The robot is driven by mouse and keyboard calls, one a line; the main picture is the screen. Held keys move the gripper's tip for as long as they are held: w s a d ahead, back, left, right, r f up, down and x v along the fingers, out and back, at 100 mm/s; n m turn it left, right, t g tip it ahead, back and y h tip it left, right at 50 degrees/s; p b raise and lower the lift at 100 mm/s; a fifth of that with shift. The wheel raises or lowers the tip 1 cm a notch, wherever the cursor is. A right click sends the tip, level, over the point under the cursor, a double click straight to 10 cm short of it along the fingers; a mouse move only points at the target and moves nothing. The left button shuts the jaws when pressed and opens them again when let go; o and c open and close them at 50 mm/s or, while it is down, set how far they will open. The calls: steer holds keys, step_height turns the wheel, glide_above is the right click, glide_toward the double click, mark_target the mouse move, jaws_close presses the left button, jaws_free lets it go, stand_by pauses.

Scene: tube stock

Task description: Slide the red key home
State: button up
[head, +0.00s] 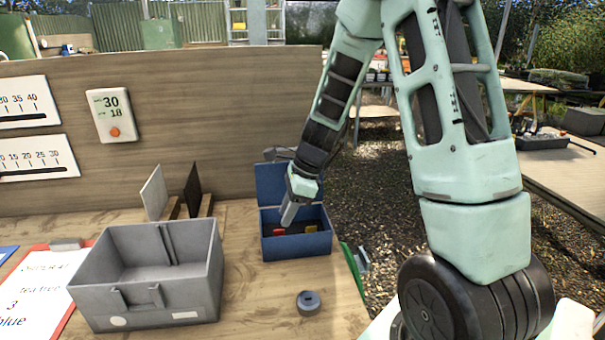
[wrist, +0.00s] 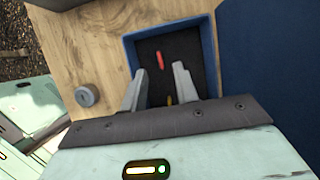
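The red key (head: 280,231) lies inside a small open blue box (head: 297,248) on the right end of the bench. In the wrist view the red key (wrist: 160,60) shows as a short red bar on the box's dark floor. A yellow key (head: 311,228) sits to its right in the head view; part of it shows between the fingers in the wrist view (wrist: 169,100). My gripper (head: 287,222) reaches down over the blue box. In the wrist view its two fingers (wrist: 159,80) are apart, with nothing held between them. The red key is beyond the fingertips.
A grey bin (head: 165,310) stands left of the box. A grey ring-shaped piece (head: 309,302) lies in front of the box. A clipboard sheet (head: 35,290) lies at far left. The box's raised lid (head: 272,183) and a wooden back panel (head: 230,110) stand behind.

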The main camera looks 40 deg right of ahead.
steer(key=v, duration=1.1)
steer(key=shift+r+p, duration=0.2)
steer(key=shift+p, duration=0.15)
steer(key=shift+s+d, duration=0.1)
steer(key=s+a+n+g, duration=0.1)
steer(key=s+a+n, duration=0.1)
steer(key=a+n, duration=0.6)
steer(key=s+a+n+g, duration=0.1)
steer(key=s+a+n, duration=0.3)
steer(key=a, duration=0.6)
steer(key=s+a+f+n+h, duration=0.2)
steer(key=s+a+n, duration=1)
steer(key=n, duration=0.8)
steer(key=shift+s+f+n+h, duration=0.3)
steer(key=shift+s+f+h, duration=0.15)
steer(key=shift+s, duration=0.8)
steer(key=shift+d, duration=0.1)
